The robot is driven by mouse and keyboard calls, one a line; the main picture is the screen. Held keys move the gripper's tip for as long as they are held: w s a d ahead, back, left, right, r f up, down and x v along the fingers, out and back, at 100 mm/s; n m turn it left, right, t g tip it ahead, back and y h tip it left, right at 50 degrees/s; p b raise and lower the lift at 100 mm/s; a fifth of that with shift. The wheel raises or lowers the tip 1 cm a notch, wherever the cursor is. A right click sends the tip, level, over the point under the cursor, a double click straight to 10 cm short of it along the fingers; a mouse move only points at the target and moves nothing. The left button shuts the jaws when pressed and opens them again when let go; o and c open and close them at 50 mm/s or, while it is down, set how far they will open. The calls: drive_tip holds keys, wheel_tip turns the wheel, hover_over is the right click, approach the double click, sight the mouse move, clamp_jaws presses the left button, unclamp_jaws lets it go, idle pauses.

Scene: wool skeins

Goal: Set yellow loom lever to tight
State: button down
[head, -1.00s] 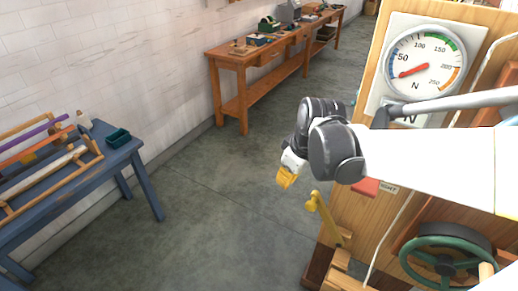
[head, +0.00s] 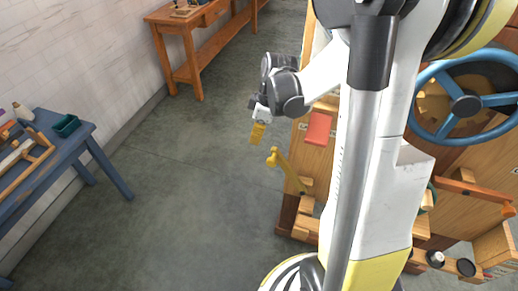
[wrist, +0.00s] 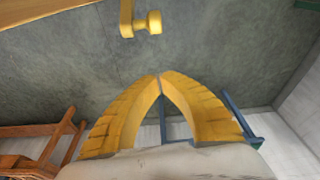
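The yellow loom lever (head: 287,172) sticks out at the left side of the wooden loom in the head view, slanting up and left to a round knob. In the wrist view the lever (wrist: 127,18) shows at the top edge, with its knob just right of it. My gripper (head: 257,138) is just above and left of the knob in the head view, apart from it. In the wrist view the yellow fingertips of my gripper (wrist: 160,77) meet, with nothing between them. The knob lies beyond the tips there. I cannot read any tight mark by the lever.
The wooden loom frame (head: 313,165) carries a red block (head: 319,128) and a blue wheel (head: 464,105). My arm hides much of it. A blue table (head: 88,128) stands left and a wooden bench (head: 182,50) at the back. The floor between is clear.

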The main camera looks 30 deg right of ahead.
wheel_tip(320, 180, down, 9)
drive_tip(key=s+d+b, duration=0.1)
drive_tip(key=b, duration=0.4)
drive_tip(key=shift+s, duration=0.15)
drive_tip(key=shift+r, duration=0.1)
drive_tip(key=shift+s+d+r+p, duration=0.7)
drive_tip(key=shift+s+d+r, duration=0.2)
drive_tip(key=shift+s+r, duration=0.15)
drive_tip(key=shift+f, duration=0.1)
